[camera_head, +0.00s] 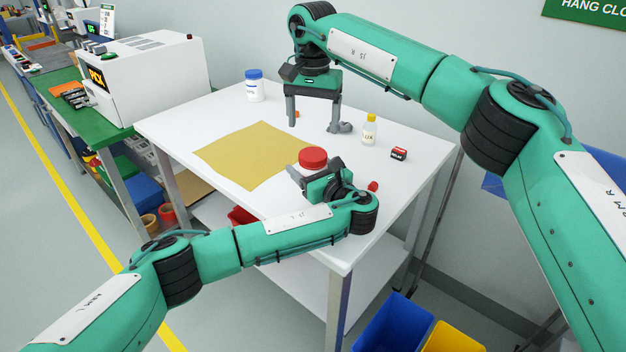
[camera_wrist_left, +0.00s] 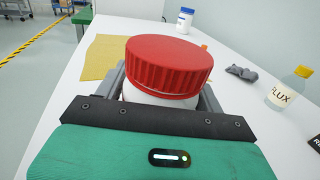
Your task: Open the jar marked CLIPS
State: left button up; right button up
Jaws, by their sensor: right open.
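A white jar with a ribbed red lid (camera_head: 312,157) stands near the front of the white table. In the left wrist view the red lid (camera_wrist_left: 168,65) is on the jar, and the white body (camera_wrist_left: 155,97) shows below it. No marking shows on this jar. My left gripper (camera_head: 306,180) has a finger on each side of the body, below the lid, and appears shut on it. My right gripper (camera_head: 312,126) points down over the table behind the jar, open and empty. A white jar with a blue lid (camera_head: 254,86) stands at the back left; its label is unreadable.
A tan mat (camera_head: 245,155) lies left of the red-lidded jar. A yellow-capped FLUX bottle (camera_head: 369,130), a red and black box (camera_head: 398,154) and a grey lump (camera_wrist_left: 241,72) are on the right. A small red thing (camera_head: 373,186) is near the front edge.

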aim_at(313, 154)
pick_arm(q)
grip_shut()
pick_arm(e)
jog(key=m, duration=0.3)
jog(key=shift+m, duration=0.4)
jog(key=m, duration=2.2)
jog(key=shift+m, duration=0.3)
jog(key=m, duration=0.9)
jog(key=shift+m, duration=0.3)
jog(key=shift+f, duration=4)
